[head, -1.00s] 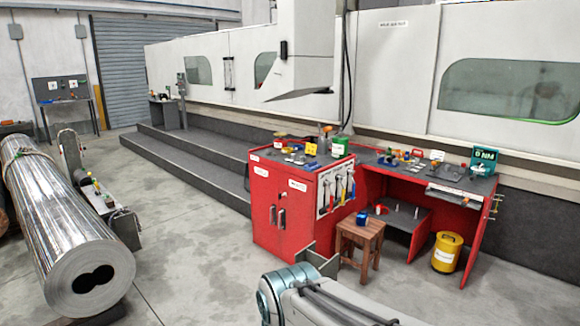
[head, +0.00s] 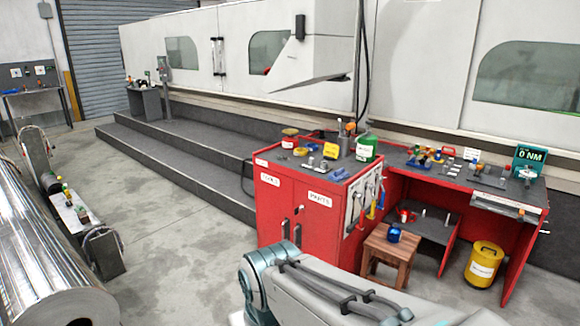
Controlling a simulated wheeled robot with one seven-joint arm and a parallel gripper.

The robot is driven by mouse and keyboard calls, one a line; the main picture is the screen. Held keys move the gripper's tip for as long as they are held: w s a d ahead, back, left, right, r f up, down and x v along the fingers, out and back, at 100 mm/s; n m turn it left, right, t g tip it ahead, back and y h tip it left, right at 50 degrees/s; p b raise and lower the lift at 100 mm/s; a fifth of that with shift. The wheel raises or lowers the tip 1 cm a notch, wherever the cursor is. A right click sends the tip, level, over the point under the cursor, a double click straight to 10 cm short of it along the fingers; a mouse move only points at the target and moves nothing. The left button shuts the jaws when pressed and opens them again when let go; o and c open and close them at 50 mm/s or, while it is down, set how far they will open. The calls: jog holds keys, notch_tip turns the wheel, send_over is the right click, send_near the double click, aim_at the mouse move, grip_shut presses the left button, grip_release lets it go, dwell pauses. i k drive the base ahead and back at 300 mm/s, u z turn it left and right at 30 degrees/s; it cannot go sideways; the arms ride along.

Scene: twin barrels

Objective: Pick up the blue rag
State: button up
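I cannot make out a blue rag for certain. A small blue object (head: 393,232) sits on the wooden stool (head: 388,250) in front of the red bench; it looks more like a small container than cloth. Small blue items (head: 425,160) also lie among the parts on the bench top, too small to tell apart. My gripper is not in view; only a part of my arm shows at the bottom centre and right.
A red cabinet (head: 290,209) with tools on its side joins the red bench (head: 455,172). A yellow bin (head: 484,264) stands under the bench. Grey steps (head: 190,160) run along the white machine. A shiny metal barrel (head: 40,260) lies at left. Floor between is open.

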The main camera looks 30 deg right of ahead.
aim_at(340, 175)
jog(key=i, duration=2.3)
jog(key=z, duration=1.9)
jog(key=i, duration=1.4)
jog(key=z, duration=1.4)
